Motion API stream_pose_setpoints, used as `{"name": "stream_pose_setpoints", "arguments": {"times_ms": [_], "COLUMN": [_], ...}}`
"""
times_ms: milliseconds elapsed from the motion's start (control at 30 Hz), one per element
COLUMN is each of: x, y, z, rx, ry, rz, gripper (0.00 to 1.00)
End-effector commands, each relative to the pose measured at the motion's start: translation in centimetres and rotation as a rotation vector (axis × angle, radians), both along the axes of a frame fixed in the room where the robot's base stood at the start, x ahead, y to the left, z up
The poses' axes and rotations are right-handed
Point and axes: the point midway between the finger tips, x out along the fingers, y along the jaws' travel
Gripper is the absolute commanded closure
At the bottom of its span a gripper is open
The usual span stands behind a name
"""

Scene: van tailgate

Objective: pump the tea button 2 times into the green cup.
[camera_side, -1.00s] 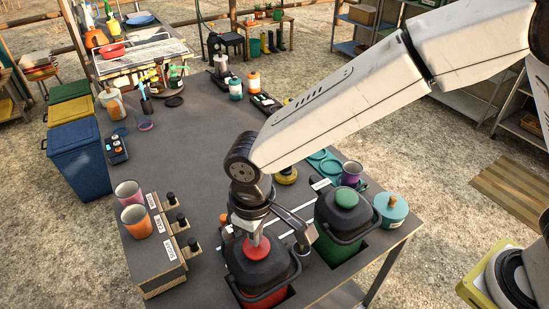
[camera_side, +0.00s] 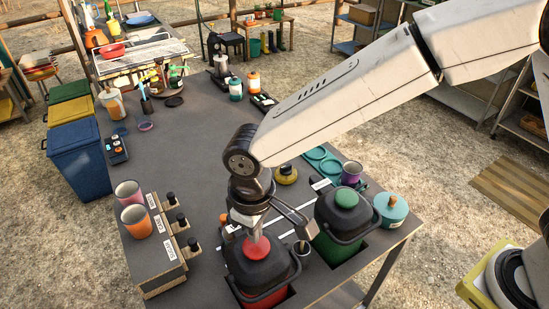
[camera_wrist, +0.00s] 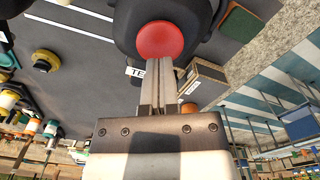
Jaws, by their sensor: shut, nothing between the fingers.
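The red tea button (camera_side: 257,246) tops a dark-lidded red pump pot (camera_side: 262,268) set in the table's front edge. In the wrist view, the red button (camera_wrist: 160,41) shows beside a partly covered label starting "TE" (camera_wrist: 135,72). My gripper (camera_side: 253,236) is shut and empty, pointing down at the button. In the wrist view, its fingertips (camera_wrist: 168,62) overlap the button's near edge; I cannot tell whether they touch it. A small pale-rimmed vessel (camera_side: 302,248) stands right of the red pot, partly hidden. I cannot make out its colour or identify a green cup.
A second pump pot with a green button (camera_side: 346,198) stands to the right. A teal lidded pot (camera_side: 391,208) and a purple cup (camera_side: 351,173) are near it. Pink (camera_side: 128,193) and orange (camera_side: 136,221) cups stand on a box at left. The table's middle is clear.

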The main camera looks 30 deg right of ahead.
Motion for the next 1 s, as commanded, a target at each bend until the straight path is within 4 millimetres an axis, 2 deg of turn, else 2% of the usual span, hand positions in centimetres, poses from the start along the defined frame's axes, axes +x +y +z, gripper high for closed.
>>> {"name": "stream_pose_setpoints", "arguments": {"times_ms": [1000], "x": [0.0], "y": [0.0], "z": [-2.4], "rx": [0.0], "ry": [0.001], "rz": [0.0], "gripper": [1.0]}}
